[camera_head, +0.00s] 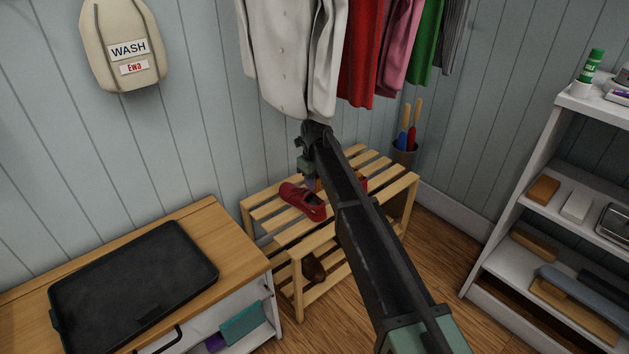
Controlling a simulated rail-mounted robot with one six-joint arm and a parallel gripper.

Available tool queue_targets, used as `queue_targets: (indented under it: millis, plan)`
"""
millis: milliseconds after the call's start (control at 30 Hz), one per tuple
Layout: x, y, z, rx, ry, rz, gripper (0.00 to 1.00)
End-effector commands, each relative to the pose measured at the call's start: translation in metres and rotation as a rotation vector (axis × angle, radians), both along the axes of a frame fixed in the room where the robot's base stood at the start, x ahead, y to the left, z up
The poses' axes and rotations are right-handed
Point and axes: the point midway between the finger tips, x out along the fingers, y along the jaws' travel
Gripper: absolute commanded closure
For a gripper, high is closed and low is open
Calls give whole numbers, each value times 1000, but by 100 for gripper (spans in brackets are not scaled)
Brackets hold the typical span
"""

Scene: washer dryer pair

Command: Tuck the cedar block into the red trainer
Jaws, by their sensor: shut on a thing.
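Another red shoe (362,183) shows partly behind my arm on the bench.
Clothes, including a white jacket (286,60), hang close above my gripper. A brown shoe (314,268) is on the lower shelf. A holder with coloured tools (404,152) stands behind the bench. A black tray (135,285) lies on the left counter. White shelves (515,215) stand right.

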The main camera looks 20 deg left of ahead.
Motion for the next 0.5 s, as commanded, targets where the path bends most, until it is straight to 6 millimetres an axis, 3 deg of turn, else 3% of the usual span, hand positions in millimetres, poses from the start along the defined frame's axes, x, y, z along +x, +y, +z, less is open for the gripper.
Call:
queue_targets:
  millis: [33, 200, 500]
  plan:
    - [0, 0, -12, 0, 0, 0, 95]
    - [0, 0, -29, 0, 0, 0, 95]
    - [0, 0, -43, 0, 0, 0, 95]
